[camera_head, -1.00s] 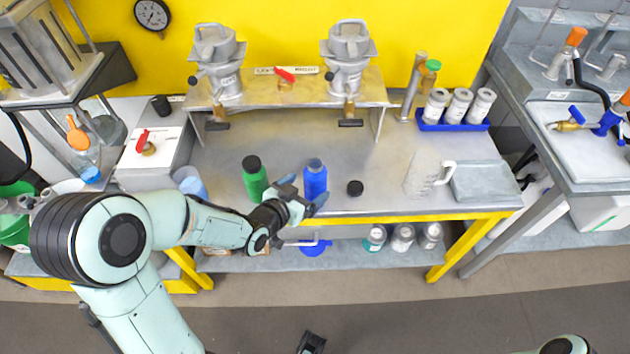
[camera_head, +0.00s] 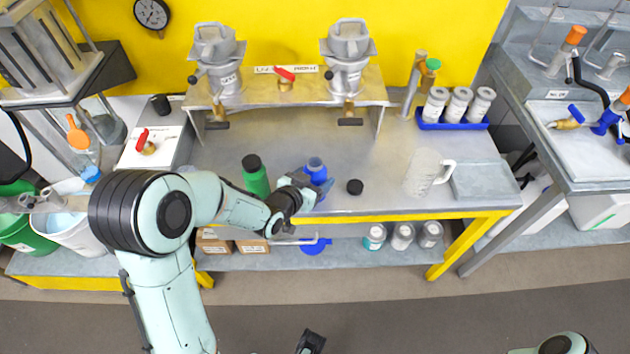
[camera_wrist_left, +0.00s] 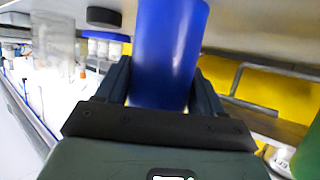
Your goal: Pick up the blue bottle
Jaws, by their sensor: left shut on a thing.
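The blue bottle (camera_head: 316,169) stands upright near the front edge of the grey metal bench, open at the top. My left gripper (camera_head: 312,188) is at its front and left side, shut on the bottle's body. In the left wrist view the blue bottle (camera_wrist_left: 168,55) sits between the two dark fingers of my left gripper (camera_wrist_left: 160,88). My fingers hide part of the bottle's lower body in the head view.
A green bottle (camera_head: 256,177) stands just left of my left gripper. A black cap (camera_head: 355,187) lies to the right of the blue bottle. A clear jug (camera_head: 424,172) and a blue tray (camera_head: 452,124) of white jars are farther right.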

